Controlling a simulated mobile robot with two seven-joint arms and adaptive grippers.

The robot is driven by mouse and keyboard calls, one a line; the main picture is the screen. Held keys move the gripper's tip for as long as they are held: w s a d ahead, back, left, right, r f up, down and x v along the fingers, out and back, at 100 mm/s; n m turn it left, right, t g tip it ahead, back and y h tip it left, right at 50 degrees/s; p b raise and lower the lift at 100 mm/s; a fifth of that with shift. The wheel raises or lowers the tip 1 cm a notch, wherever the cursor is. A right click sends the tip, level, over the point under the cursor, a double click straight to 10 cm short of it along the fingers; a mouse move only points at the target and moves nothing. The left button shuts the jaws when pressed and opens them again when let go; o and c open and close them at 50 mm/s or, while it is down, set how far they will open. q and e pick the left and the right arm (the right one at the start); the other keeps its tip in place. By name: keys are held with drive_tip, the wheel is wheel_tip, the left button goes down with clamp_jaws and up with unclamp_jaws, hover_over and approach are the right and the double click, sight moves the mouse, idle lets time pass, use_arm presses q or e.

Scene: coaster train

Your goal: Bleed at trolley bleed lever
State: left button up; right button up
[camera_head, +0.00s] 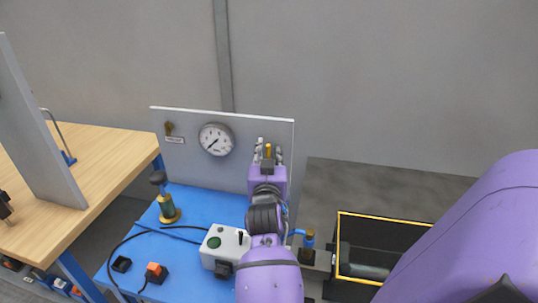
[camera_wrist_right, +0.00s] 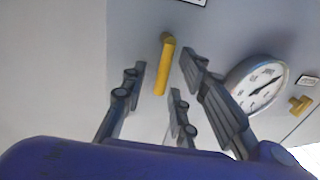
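A yellow lever (camera_wrist_right: 163,66) stands out from the grey upright panel (camera_head: 200,117) at the back of the blue trolley top. Its yellow end (camera_head: 268,150) shows in the head view at my right gripper's tips. My right gripper (camera_head: 268,158) is in front of the panel. In the right wrist view its dark fingers (camera_wrist_right: 165,85) are spread, with the lever between them and gaps on both sides. I cannot tell how deep the lever sits between the fingers. A round gauge (camera_head: 215,139) is on the panel left of the gripper; it also shows in the wrist view (camera_wrist_right: 258,85). My left gripper is not in view.
A brass handle (camera_head: 168,128) is on the panel's left. The trolley top (camera_head: 195,238) holds a brass-based post (camera_head: 167,206), a white box (camera_head: 222,248), an orange switch (camera_head: 155,271) and dark cables. A yellow-rimmed black bin (camera_head: 375,220) stands right, a wooden bench (camera_head: 112,150) left.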

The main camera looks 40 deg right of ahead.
wheel_tip(320, 180, up, 10)
idle(0.5)
idle(0.5)
